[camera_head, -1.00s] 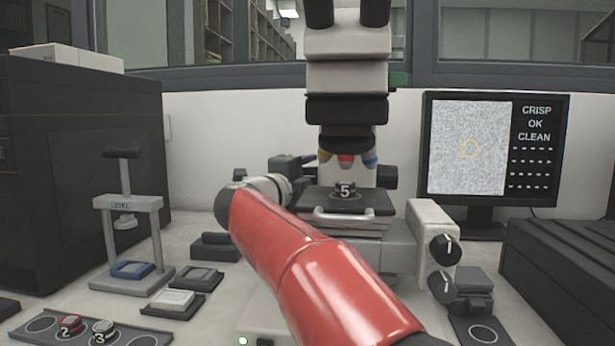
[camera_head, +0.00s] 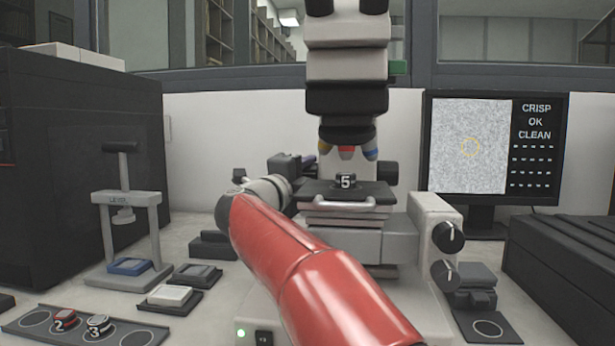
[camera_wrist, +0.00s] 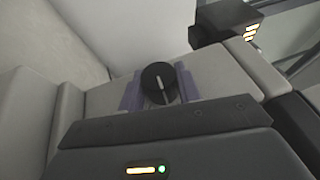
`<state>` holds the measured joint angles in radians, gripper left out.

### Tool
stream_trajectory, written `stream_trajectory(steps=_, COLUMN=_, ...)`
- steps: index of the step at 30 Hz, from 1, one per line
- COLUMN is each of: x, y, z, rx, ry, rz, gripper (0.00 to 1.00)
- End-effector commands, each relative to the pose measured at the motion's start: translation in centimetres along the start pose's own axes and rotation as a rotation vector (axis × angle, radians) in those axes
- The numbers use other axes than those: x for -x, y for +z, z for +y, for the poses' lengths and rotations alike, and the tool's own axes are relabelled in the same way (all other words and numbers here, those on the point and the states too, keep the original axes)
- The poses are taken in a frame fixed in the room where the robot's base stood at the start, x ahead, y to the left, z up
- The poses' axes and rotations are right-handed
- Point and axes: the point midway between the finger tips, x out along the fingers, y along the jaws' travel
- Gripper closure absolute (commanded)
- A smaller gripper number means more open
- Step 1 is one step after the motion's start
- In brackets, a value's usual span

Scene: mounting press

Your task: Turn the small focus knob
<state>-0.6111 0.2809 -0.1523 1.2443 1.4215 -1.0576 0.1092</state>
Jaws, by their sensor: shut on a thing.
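In the wrist view, a small black round knob (camera_wrist: 157,76) with a white pointer line sits between the two purple-grey fingers of my gripper (camera_wrist: 158,88). The fingers are shut on its sides. The pointer line stands nearly upright in that picture. In the head view, the dark hand of my gripper (camera_head: 306,163) is at the left of the microscope (camera_head: 346,66), beside the stage. The held knob cannot be made out there. The microscope's stage (camera_head: 372,191) carries a black puck marked 5 (camera_head: 345,181).
Two black knobs are on the microscope's right front, an upper one (camera_head: 448,237) and a lower one (camera_head: 444,273). A press stand (camera_head: 128,197) and a puck tray (camera_head: 40,312) are at left.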

Motion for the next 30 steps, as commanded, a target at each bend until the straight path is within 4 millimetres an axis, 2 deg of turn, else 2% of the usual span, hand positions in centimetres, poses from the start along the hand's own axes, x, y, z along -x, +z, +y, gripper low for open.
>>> stream_trajectory(steps=1, x=0.0, y=0.0, z=0.1, rx=0.002, ry=0.002, rz=0.001, gripper=0.89)
stream_trajectory(steps=2, x=0.0, y=0.0, z=0.1, rx=0.002, ry=0.002, rz=0.001, gripper=0.63)
stream_trajectory(steps=6, x=0.0, y=0.0, z=0.1, rx=0.001, ry=0.001, rz=0.001, gripper=0.45)
stream_trajectory(steps=14, x=0.1, y=0.0, z=0.0, rx=0.001, ry=0.001, rz=0.0, gripper=0.45)
stream_trajectory(steps=17, x=0.6, y=0.0, z=0.1, rx=0.0, ry=0.001, rz=0.0, gripper=0.45)
stream_trajectory(steps=27, x=6.1, y=0.1, z=0.2, rx=0.0, ry=0.002, rz=-0.002, gripper=0.45)
stream_trajectory(steps=30, x=7.2, y=0.0, z=0.1, rx=0.0, ry=0.001, rz=-0.001, gripper=0.45)
